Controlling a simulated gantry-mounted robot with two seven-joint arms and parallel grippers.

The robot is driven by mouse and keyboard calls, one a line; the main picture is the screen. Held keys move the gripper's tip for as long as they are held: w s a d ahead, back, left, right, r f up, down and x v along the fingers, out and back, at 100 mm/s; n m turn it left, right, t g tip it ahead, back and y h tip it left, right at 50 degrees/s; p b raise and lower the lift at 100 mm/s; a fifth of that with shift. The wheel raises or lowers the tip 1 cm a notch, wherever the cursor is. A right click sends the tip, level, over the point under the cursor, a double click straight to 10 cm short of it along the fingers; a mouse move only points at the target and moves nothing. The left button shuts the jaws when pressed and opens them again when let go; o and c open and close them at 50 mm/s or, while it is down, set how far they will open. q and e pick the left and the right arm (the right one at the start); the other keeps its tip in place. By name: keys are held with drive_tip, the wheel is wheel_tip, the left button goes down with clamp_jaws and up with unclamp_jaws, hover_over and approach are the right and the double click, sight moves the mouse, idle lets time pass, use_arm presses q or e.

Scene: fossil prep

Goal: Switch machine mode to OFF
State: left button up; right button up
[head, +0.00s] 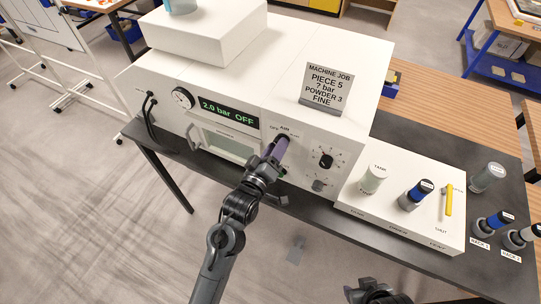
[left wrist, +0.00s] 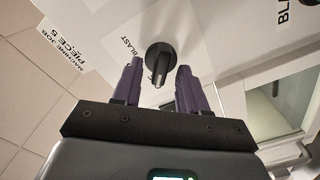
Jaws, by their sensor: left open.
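The white machine (head: 240,80) has a green-lit display (head: 228,112) reading "2.0 bar OFF". My left gripper (head: 281,146) is at its front panel, under small labels that read like "OFF" and "AIR". In the left wrist view, a black round knob (left wrist: 160,57) with a raised grip lies ahead of my open left gripper (left wrist: 158,78). The purple fingers stand on either side of the grip, with gaps visible. "BLAST" labels are printed near the knob.
Another black knob (head: 326,160) with a scale sits right of my left gripper. A job sign (head: 328,87) stands on the machine.

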use_arm(q)
drive_tip(key=b+v, duration=0.3)
drive_tip(key=v, duration=0.7)
drive_tip(key=shift+s, duration=0.4)
drive_tip(key=shift+f, duration=0.1)
idle(0.4)
drive_tip(key=s+a+f+m+g+y+p, duration=0.1)
drive_tip(key=s+a+f+m+g+y, duration=0.1)
drive_tip(key=s+a+f+g, duration=0.2)
drive_tip(key=s+a+f+m+g+y+p, duration=0.1)
drive_tip(key=s+a+f+m+g+y, duration=0.1)
drive_tip(key=s+a+f+g, duration=0.2)
drive_tip(key=s+a+f+m+g+y+p, duration=0.1)
drive_tip(key=s+a+f+m+g+y, duration=0.1)
drive_tip(key=s+a, duration=0.7)
drive_tip(key=s+f+g+y, duration=0.1)
drive_tip(key=s+f, duration=0.1)
drive_tip(key=s, duration=0.3)
drive_tip(key=shift+f+g+p, duration=0.35)
drive_tip(key=shift+f+g, duration=0.05)
